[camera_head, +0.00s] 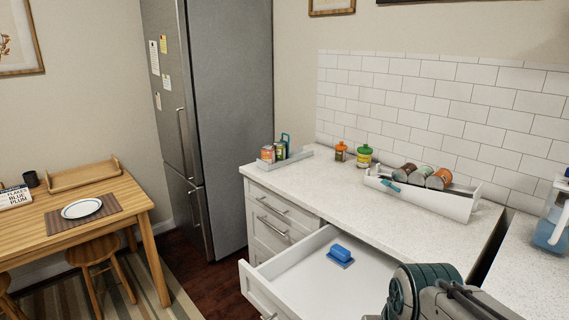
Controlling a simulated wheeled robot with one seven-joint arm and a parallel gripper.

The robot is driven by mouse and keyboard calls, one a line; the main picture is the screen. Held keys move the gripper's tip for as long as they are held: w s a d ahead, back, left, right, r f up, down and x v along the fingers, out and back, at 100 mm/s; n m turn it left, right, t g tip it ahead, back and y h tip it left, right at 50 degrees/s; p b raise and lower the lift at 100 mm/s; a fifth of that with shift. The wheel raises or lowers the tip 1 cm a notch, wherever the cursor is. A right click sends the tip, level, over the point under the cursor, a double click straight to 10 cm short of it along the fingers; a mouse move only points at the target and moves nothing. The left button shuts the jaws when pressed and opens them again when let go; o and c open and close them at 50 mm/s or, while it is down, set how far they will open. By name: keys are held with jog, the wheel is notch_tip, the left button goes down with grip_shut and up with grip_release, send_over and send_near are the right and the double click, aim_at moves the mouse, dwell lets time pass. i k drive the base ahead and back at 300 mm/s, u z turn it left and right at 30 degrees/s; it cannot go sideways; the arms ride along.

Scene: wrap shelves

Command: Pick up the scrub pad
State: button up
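A small blue block on a flat blue base (341,253) lies in the open drawer (300,266) below the counter. It looks like the scrub pad, though its texture is too small to make out. Nothing covers it. A grey and teal part of my arm shows at the bottom right, to the right of the drawer. My gripper's fingers are not in view.
The drawer sticks out from the white cabinet (268,225) and is otherwise bare. On the counter (345,195) stand a white tray (450,208) with several cans, two small jars and a grey tray (290,160). A wooden table (70,215) stands left.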

aim_at(339, 255)
jog(key=u, duration=1.85)
jog(key=i, duration=1.9)
jog(key=z, duration=3.35)
